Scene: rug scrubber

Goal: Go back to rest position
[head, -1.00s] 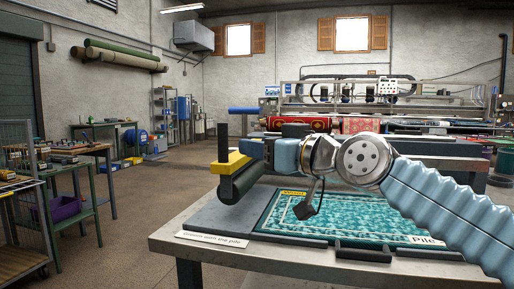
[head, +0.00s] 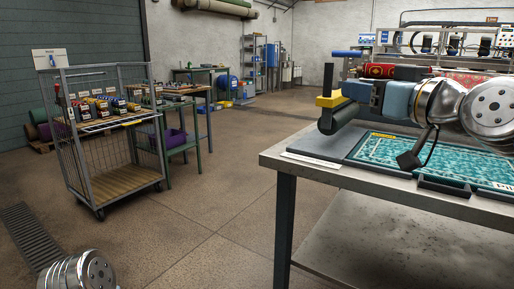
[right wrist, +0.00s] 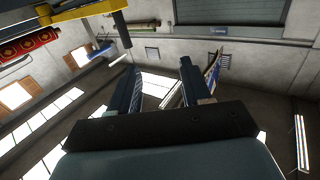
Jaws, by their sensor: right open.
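My right gripper (head: 358,92) reaches in from the right above the back of the workbench (head: 300,166). It is open, and in the right wrist view its two fingers (right wrist: 160,88) stand apart with nothing between them. In the right wrist view a yellow part (right wrist: 75,14) is at the upper left, outside the fingers. My left gripper is not in view; only a metal joint of my left arm shows at bottom left.
A teal rug (head: 440,152) lies on the bench with a white label (head: 310,159) at its left. The floor between trolley and bench is clear.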

